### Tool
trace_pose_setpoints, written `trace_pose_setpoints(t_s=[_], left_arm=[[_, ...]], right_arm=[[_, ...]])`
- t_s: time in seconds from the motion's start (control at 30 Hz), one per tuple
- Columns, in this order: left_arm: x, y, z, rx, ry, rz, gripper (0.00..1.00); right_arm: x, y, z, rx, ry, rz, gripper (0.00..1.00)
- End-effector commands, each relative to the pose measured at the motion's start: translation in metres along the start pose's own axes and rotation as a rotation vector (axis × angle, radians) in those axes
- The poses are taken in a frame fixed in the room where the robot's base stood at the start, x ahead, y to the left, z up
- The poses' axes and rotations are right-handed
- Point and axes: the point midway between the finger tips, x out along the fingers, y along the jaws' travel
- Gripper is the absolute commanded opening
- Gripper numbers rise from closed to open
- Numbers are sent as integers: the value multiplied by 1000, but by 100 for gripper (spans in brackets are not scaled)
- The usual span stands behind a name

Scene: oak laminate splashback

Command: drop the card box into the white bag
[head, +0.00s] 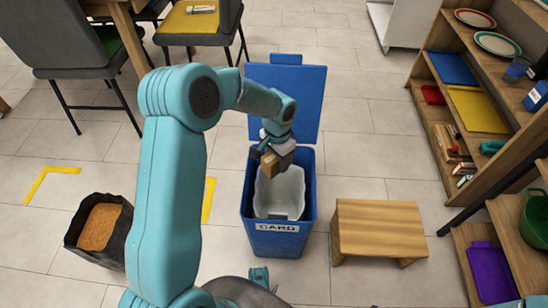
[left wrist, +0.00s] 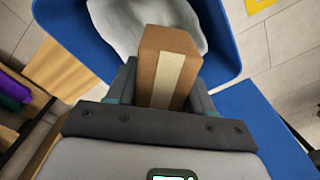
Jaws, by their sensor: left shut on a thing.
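The brown card box (head: 269,167) with a pale tape strip is held in my left gripper (head: 274,158). The left wrist view shows the box (left wrist: 165,68) between the two fingers of the left gripper (left wrist: 160,85). The white bag (head: 283,194) lines the inside of a blue bin labelled CARD (head: 277,242), whose lid (head: 290,90) stands open at the back. The box is over the bin's mouth, with the bag (left wrist: 125,20) behind it in the wrist view. The gripper hides part of the bag. My right gripper does not show.
A small wooden stool (head: 378,225) stands right of the bin. A dark container with brown contents (head: 98,226) stands at the left. Shelves (head: 460,125) line the right side, and chairs (head: 75,45) stand at the back left.

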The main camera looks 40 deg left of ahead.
Motion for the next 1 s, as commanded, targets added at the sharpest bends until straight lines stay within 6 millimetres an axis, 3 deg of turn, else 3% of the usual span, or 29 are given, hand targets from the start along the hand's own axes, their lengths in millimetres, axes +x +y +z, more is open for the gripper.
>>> trace_pose_setpoints(t_s=[0.03, 0.2, 0.53, 0.57, 0.6, 0.63, 1.0], left_arm=[[13, 0, 0, 0, -1, 0, 23], [32, -1, 2, -2, -2, 0, 23], [34, -4, 4, -5, -1, 0, 23], [34, -4, 4, -5, -1, 0, 61], [34, -5, 5, -5, -1, 0, 74], [34, -5, 5, -5, -1, 0, 81], [26, -5, 4, -5, 0, -1, 81]], right_arm=[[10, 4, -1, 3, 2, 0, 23], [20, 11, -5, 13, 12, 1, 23], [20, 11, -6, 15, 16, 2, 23], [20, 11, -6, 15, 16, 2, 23], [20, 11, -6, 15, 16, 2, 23], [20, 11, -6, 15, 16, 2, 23], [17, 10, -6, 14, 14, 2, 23]])
